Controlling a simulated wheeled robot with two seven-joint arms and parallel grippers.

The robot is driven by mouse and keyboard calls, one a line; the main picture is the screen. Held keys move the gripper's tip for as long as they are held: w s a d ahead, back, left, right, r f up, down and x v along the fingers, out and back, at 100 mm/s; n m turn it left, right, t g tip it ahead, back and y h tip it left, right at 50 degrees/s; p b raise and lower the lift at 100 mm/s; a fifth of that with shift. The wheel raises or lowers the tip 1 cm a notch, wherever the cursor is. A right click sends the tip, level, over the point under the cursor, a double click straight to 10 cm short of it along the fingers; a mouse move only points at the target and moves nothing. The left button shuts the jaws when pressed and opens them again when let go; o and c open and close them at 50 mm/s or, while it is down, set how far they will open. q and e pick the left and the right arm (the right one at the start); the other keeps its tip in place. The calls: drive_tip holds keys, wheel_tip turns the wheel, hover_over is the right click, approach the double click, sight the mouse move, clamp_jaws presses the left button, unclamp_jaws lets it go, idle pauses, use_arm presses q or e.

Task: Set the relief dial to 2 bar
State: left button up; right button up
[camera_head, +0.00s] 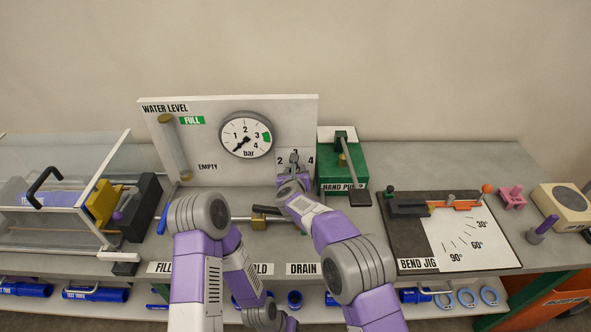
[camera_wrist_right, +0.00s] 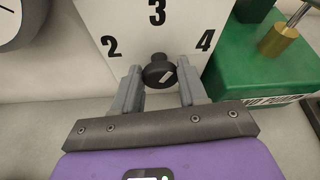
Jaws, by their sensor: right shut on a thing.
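The relief dial is a black round knob (camera_wrist_right: 158,70) with a short white mark, on a white panel numbered 2, 3 and 4 in the right wrist view. The 2 is left of it, the 3 above and the 4 right. The white mark is slanted on the knob's lower right face; I cannot tell which number it indicates. My right gripper (camera_wrist_right: 158,84) has its two grey fingers on either side of the knob, shut on it. In the head view the right gripper (camera_head: 294,160) covers most of the dial. My left gripper does not show; only its arm does.
A pressure gauge (camera_head: 246,135) above the dial has its needle pointing lower left, near the low end. The green hand pump (camera_head: 343,165) stands close to the right of the dial. The bend jig (camera_head: 455,232) is further right. A clear-covered case (camera_head: 60,215) stands left.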

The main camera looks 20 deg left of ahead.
drive_tip(key=shift+a+n+t+h+p, duration=0.2)
drive_tip(key=shift+n+h, duration=0.3)
drive_tip(key=shift+n, duration=0.35)
drive_tip(key=shift+n+t+h+p, duration=0.1)
drive_tip(key=shift+n+t+h, duration=0.3)
drive_tip(key=shift+n, duration=0.45)
drive_tip(key=shift+s, duration=0.1)
drive_tip(key=o, duration=1)
drive_tip(key=shift+b+v, duration=0.3)
drive_tip(key=shift+v, duration=3.45)
drive_tip(key=shift+a, duration=0.1)
